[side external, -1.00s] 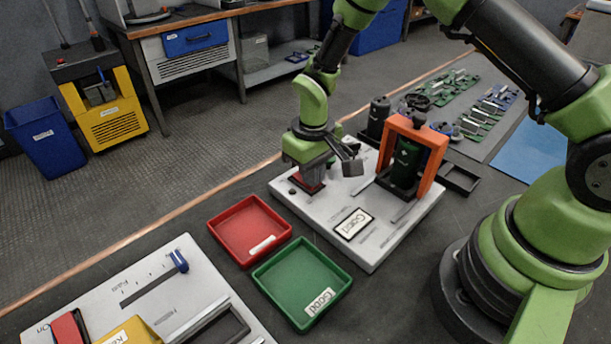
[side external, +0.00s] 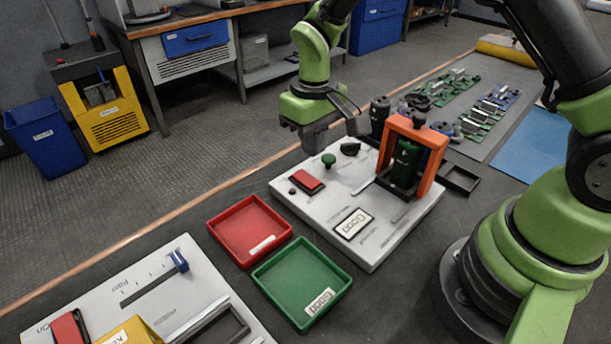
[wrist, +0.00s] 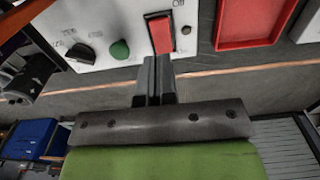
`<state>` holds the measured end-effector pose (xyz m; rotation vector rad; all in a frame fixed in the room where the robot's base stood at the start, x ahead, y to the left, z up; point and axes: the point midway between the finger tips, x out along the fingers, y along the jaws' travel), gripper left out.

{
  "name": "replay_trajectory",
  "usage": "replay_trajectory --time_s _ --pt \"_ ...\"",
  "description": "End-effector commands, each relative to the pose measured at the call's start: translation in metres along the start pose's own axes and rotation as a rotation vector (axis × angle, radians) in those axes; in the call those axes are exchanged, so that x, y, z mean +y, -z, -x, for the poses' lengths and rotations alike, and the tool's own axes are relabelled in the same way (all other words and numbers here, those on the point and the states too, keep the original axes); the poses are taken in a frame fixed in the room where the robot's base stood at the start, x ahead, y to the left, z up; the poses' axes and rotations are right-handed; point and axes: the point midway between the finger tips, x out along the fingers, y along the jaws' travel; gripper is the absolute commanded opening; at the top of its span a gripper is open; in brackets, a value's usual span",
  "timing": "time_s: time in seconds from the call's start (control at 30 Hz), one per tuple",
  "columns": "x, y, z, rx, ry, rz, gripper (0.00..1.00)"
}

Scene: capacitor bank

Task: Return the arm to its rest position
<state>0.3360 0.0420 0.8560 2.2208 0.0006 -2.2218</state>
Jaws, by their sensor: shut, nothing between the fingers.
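My gripper (side external: 318,140) is in the side external view, raised above the back left part of the grey control panel (side external: 375,248). Its fingers are shut and hold nothing; they also show shut together in the wrist view (wrist: 155,70). Under and beside it on the panel are a red rocker switch (side external: 307,181), a green knob (side external: 328,160) and a black knob (side external: 350,149). The wrist view shows the red switch (wrist: 160,35) just beyond the fingertips in the picture. The fingers look clear of the panel.
An orange frame (side external: 437,150) holding a dark green capacitor (side external: 405,165) stands upright on the panel's right part. Empty red (side external: 215,228) and green (side external: 262,274) trays lie in front. Black cylinders (side external: 380,113) and circuit boards (side external: 490,108) are behind.

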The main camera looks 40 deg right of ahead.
Motion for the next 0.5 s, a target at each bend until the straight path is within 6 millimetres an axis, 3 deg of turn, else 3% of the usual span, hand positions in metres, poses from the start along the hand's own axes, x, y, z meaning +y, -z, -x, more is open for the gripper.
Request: replay_trajectory --time_s 0.27,0.37,0.5 --pt "0.000 0.000 0.007 0.012 0.003 -0.006 0.00" --pt "0.002 -0.004 0.029 0.049 0.016 -0.028 0.00" --pt "0.006 -0.021 0.082 0.137 0.051 -0.088 0.00"
